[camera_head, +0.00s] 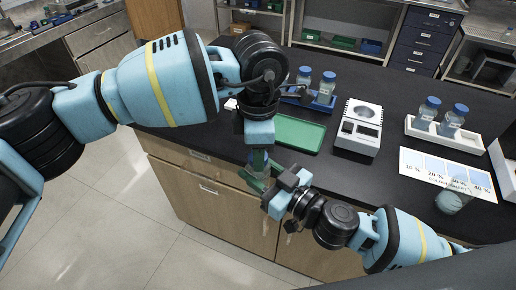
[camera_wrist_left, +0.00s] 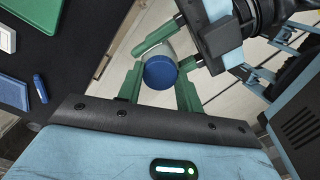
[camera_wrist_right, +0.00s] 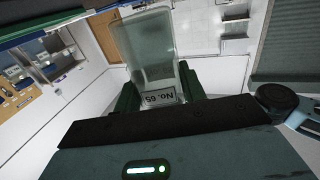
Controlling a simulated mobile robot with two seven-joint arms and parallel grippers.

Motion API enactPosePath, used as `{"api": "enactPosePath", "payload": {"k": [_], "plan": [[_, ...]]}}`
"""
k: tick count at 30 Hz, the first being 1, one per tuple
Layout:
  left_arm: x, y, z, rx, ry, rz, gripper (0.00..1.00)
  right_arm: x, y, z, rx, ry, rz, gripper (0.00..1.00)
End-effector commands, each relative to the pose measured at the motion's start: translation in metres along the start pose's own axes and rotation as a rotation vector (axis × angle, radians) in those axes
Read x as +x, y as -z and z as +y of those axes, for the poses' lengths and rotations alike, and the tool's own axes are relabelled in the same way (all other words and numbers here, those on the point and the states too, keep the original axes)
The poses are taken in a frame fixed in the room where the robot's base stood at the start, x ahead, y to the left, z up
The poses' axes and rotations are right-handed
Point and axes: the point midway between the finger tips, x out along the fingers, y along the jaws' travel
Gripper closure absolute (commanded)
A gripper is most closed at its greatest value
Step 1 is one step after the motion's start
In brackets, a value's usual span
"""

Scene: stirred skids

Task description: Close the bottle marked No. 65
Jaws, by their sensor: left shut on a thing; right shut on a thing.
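The bottle marked No. 65 (camera_wrist_right: 148,60) is clear, and its label (camera_wrist_right: 160,98) reads upside down in the right wrist view. My right gripper (camera_head: 260,175) is shut on the bottle, in front of the counter's edge. A blue cap (camera_wrist_left: 160,73) sits between the green fingers of my left gripper (camera_wrist_left: 158,88), which is shut on it. The cap lines up with the bottle's end. I cannot tell whether it is seated or turned tight. In the head view my left gripper (camera_head: 258,152) comes down from above and the grippers hide most of the bottle.
A green tray (camera_head: 305,134) and a grey instrument (camera_head: 358,128) lie on the black counter. Blue-capped bottles stand in a blue rack (camera_head: 322,102) and a white rack (camera_head: 470,142). A percentage card (camera_head: 412,168) and a glass vessel (camera_head: 450,203) are at the right.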

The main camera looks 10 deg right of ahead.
Motion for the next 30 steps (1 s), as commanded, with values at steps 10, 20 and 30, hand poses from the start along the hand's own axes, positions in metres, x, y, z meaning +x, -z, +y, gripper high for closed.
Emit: {"api": "enactPosePath", "payload": {"k": [10, 20, 30], "plan": [[0.0, 0.0, 0.0, 0.326, -0.001, 0.0, 0.92, 0.0, 0.0, 0.0, 0.0, 0.0, 0.0, 1.0], [0.0, 0.0, 0.0, 0.323, -0.001, 0.0, 0.39, 0.0, 0.0, 0.0, 0.0, 0.0, 0.001, 1.0], [-0.012, 0.0, 0.001, 0.322, -0.003, -0.001, 0.39, 0.0, 0.001, 0.0, 0.0, 0.0, 0.001, 1.0]]}}
